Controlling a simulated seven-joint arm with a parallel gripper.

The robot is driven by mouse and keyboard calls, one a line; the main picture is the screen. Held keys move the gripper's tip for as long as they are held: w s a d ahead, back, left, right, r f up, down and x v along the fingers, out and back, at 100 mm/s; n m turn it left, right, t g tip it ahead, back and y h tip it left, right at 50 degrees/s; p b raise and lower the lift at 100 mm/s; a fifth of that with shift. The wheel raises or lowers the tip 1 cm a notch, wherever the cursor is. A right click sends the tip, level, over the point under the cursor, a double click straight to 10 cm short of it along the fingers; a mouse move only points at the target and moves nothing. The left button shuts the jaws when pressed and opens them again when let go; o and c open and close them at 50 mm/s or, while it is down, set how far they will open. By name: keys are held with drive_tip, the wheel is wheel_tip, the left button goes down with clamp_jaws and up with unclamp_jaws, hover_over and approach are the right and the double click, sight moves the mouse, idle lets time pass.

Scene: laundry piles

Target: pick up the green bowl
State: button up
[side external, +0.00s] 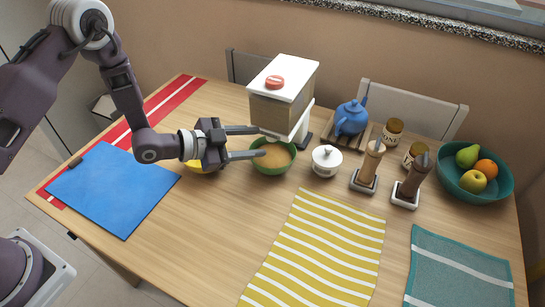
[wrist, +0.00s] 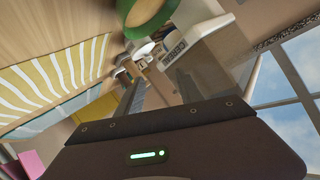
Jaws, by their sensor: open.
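The green bowl (side external: 273,171) stands upright on the wooden table with tan contents inside. It also shows in part at the top edge of the wrist view (wrist: 152,29). My gripper (side external: 261,142) is open, its two fingers spread and pointing right. The lower fingertip overlaps the bowl's left rim in the side view; I cannot tell whether it touches. Nothing is between the fingers. In the wrist view the bowl is beyond the fingertips (wrist: 160,82).
A white-topped dispenser (side external: 283,110) stands just behind the bowl. A yellow bowl (side external: 205,169) is partly hidden by my gripper. A striped yellow cloth (side external: 320,250) lies in front.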

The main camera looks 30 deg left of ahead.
approach(269, 169)
drive_tip(key=x, duration=0.5)
drive_tip(key=shift+w+r, duration=0.2)
drive_tip(key=shift+w, duration=0.1)
drive_tip(key=shift+w+d+f, duration=0.1)
drive_tip(key=shift+w+f, duration=0.1)
drive_tip(key=shift+f, duration=0.1)
drive_tip(key=x, duration=0.6)
drive_tip(key=shift+d+f, duration=0.15)
drive_tip(key=shift+d, duration=0.25)
clamp_jaws()
drive_tip(key=shift+a, duration=0.1)
